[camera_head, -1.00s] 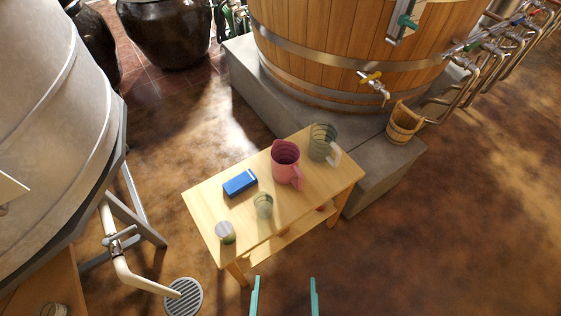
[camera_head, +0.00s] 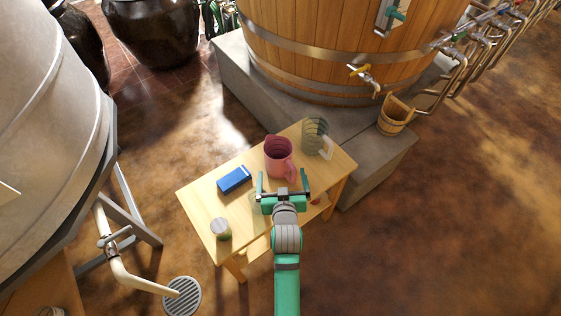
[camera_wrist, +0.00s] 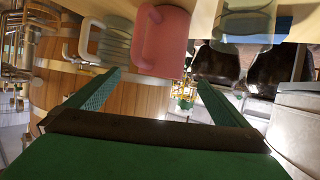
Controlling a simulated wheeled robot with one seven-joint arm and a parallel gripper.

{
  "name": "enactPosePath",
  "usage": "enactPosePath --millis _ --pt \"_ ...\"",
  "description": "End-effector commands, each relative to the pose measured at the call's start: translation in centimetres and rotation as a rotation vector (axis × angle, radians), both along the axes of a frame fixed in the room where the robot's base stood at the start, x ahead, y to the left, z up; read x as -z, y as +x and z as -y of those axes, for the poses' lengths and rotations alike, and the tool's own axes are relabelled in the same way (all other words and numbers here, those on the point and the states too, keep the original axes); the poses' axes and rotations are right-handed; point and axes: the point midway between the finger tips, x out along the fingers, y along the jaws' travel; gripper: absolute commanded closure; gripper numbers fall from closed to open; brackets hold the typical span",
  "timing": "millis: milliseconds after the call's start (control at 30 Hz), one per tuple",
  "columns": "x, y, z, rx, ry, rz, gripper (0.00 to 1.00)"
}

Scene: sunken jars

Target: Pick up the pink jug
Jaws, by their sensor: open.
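The pink jug (camera_head: 277,156) stands upright on the small wooden table, with its handle toward the front right. It also shows at the top of the wrist view (camera_wrist: 165,42), beyond the fingertips. My gripper (camera_head: 282,174) is open and empty, with its two green fingers pointing toward the jug from the near side. In the head view the fingertips lie on either side of the jug's lower part; I cannot tell the exact gap. The fingers also frame the lower part of the wrist view (camera_wrist: 159,78).
On the table (camera_head: 203,197) a clear grey-green jug (camera_head: 313,136) stands close right of the pink one. A blue box (camera_head: 234,179) lies to the left, and a lidded jar (camera_head: 221,228) stands at the front left. A clear cup is mostly hidden by my gripper.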

Motion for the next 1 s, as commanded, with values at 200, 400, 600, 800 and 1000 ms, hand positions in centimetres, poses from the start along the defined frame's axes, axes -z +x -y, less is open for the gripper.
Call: enactPosePath --millis 200,400,600,800,1000 --pt "-1.2 2.9 -0.4 -0.008 0.008 -0.011 0.00" --pt "-0.4 5.3 -0.6 -0.008 0.009 -0.013 0.00" --pt "0.6 7.6 -0.8 -0.009 0.008 -0.013 0.00" --pt "1.2 8.6 -0.8 -0.009 0.008 -0.014 0.00" --pt "2.8 10.9 -1.0 -0.009 0.008 -0.014 0.00"
